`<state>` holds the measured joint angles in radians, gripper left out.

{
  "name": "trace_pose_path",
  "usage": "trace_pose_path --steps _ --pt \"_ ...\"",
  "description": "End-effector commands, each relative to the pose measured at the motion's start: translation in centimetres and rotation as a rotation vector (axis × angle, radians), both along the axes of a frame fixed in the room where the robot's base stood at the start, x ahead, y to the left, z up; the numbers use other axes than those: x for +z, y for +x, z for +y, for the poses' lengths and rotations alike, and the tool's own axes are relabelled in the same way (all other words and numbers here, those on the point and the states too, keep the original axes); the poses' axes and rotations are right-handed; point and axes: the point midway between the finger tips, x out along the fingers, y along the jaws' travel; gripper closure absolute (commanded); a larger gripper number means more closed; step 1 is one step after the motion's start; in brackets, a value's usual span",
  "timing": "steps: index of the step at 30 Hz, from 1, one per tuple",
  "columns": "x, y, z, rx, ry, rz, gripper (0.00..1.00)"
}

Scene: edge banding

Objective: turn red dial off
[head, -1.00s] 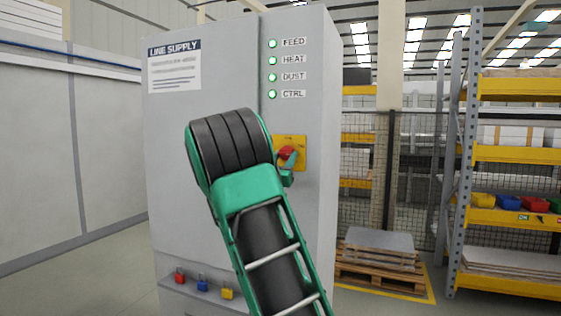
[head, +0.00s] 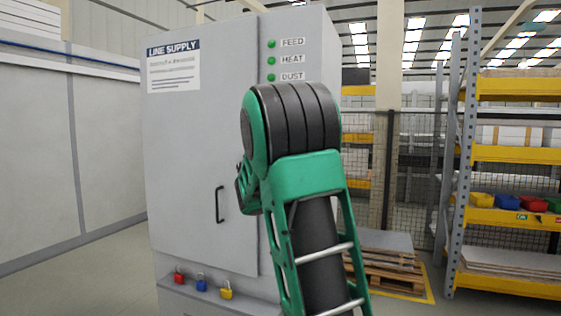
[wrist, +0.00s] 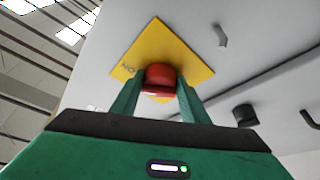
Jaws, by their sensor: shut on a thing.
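The red dial (wrist: 160,77) sits on a yellow plate (wrist: 193,62) on the grey cabinet (head: 200,130). In the wrist view my gripper (wrist: 159,88) has one green finger on each side of the dial and is shut on it. A dark label, apparently "ON", shows on the plate's left part. In the head view my arm hides the dial and plate. The FEED lamp (head: 271,44), HEAT lamp (head: 271,60) and DUST lamp (head: 271,77) look plain green, without a bright glow. The CTRL lamp is hidden.
A dark door handle (head: 219,205) is on the cabinet front. A mesh fence (head: 400,185), pallet (head: 385,266) and shelving (head: 510,155) stand at right.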

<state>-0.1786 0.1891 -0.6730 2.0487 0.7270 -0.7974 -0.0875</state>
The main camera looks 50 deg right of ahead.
Motion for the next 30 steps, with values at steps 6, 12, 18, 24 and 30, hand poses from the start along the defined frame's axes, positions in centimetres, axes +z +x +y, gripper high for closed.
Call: trace_pose_path --steps 6,12,18,24,30 --pt "0.35 -0.08 0.06 0.005 -0.072 0.172 0.81" --pt "0.52 -0.16 0.04 0.005 -0.143 0.338 0.81" --pt "0.71 -0.15 0.07 0.005 -0.216 0.513 0.81" --pt "0.80 -0.15 0.07 0.005 -0.282 0.673 0.81" --pt "0.83 -0.13 0.08 0.005 -0.333 0.799 0.81"
